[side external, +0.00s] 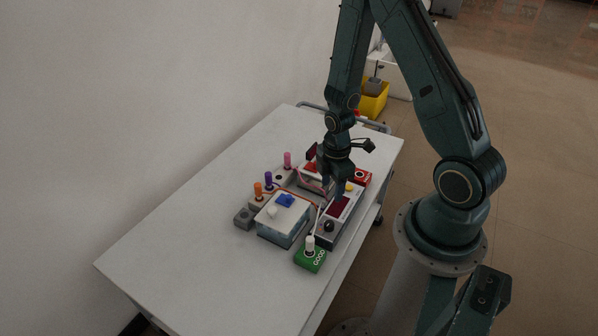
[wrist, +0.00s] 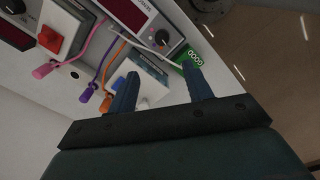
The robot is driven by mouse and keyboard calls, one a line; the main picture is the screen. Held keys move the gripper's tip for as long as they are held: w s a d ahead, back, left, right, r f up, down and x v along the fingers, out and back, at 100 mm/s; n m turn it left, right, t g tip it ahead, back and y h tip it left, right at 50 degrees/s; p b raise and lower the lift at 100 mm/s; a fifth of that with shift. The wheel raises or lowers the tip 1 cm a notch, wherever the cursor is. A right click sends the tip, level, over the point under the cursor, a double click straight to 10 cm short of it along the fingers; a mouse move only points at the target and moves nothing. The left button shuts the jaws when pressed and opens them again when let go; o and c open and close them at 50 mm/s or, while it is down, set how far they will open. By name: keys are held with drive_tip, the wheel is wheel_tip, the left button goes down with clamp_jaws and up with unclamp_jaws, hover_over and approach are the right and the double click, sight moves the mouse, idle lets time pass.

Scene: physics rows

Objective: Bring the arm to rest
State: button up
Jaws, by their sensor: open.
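My gripper (side external: 331,185) hangs from my arm above the devices on the white table, close over the instrument with the dark red display. In the wrist view my gripper (wrist: 160,85) shows two blue-green fingers spread apart, with nothing held between them. Below and between the fingers are a white-topped box with a blue block (wrist: 140,73) and part of the green block marked GOOD (wrist: 193,58). In the side view my gripper hides part of the instruments behind it, and I cannot tell its exact height over them.
The white table (side external: 190,220) is bare at its left and front. On it are the white-topped box (side external: 283,217), a green GOOD block (side external: 310,256), a red block (side external: 362,176), a display instrument (side external: 340,207) and orange, purple and pink plugs (side external: 268,178). Thin coloured cables run between devices.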

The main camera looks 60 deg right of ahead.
drive_tip(key=w+a+r+m+t, duration=0.1)
drive_tip(key=a+r+m, duration=0.15)
drive_tip(key=r, duration=0.65)
drive_tip(key=w+a+r+m+t, duration=0.1)
drive_tip(key=a+r+m+t, duration=0.15)
drive_tip(key=r, duration=0.75)
drive_tip(key=s+a+r+m+t, duration=0.1)
drive_tip(key=s+a+r+m, duration=0.2)
drive_tip(key=s+r, duration=0.2)
drive_tip(key=s+a+r+m+t, duration=0.1)
drive_tip(key=s+a+r+m, duration=0.2)
drive_tip(key=s+r, duration=0.3)
drive_tip(key=shift+s+r, duration=0.25)
drive_tip(key=shift+r, duration=1.45)
drive_tip(key=shift+a, duration=0.1)
